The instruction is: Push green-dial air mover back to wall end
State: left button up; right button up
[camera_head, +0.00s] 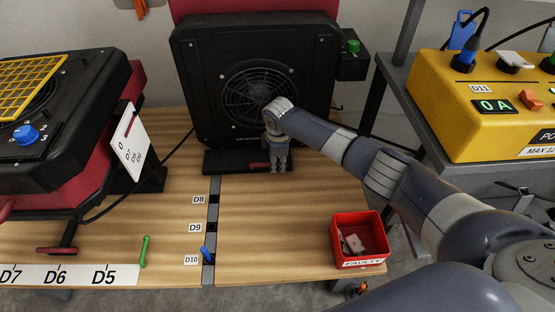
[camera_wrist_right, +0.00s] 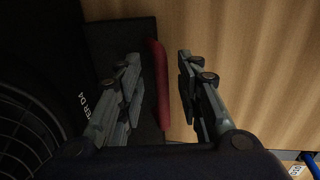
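The green-dial air mover (camera_head: 305,60) is a large black box with a round fan grille, standing upright at the back middle of the wooden bench. Its green dial (camera_head: 353,46) is at its upper right. A red handle bar (camera_head: 258,165) lies along its front base. My right gripper (camera_head: 280,168) points down in front of the fan at that base. In the right wrist view, its two fingers (camera_wrist_right: 158,65) are apart, with the red bar (camera_wrist_right: 158,90) in the gap, closer to the left finger. I cannot tell whether either finger touches it. My left gripper is not in view.
A slotted rail (camera_head: 212,215) with labels D8 to D10 and a blue peg (camera_head: 206,254) runs along the bench. A blue-dial air mover (camera_head: 90,130) stands left, a red bin (camera_head: 360,240) front right, a yellow power box (camera_head: 480,105) right.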

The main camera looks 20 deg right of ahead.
notch_tip(320, 180, up, 12)
jog(key=s, duration=0.2)
jog(key=shift+a, duration=0.3)
jog(key=shift+s+f, duration=0.2)
dwell(0.4)
